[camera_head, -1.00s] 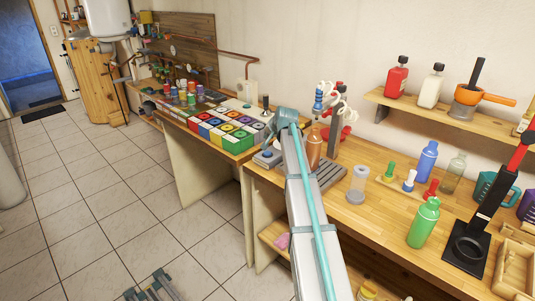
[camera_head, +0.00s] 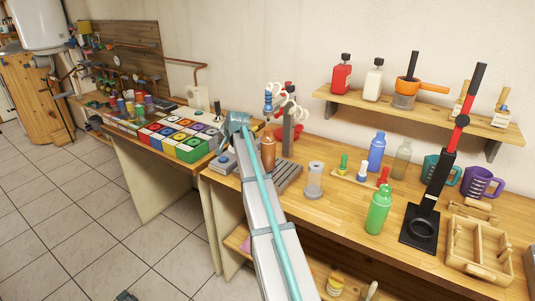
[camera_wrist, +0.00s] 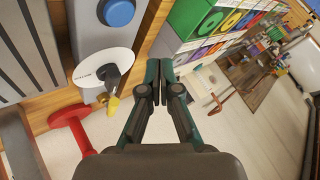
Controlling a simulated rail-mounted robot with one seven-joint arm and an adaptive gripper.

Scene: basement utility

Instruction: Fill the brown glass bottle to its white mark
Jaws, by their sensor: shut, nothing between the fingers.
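The brown bottle (camera_head: 268,153) stands upright on a grey slatted tray (camera_head: 289,178) on the wooden bench, beside a tap stand (camera_head: 288,131) with a blue tap body (camera_head: 268,103) and white handles. Its white mark is too small to make out. My arm crosses in front of the bench, its teal end just left of the bottle.
Coloured boxes (camera_head: 190,150) stand left of the tap stand. A shelf (camera_head: 430,113) hangs above. Floor at left is open.

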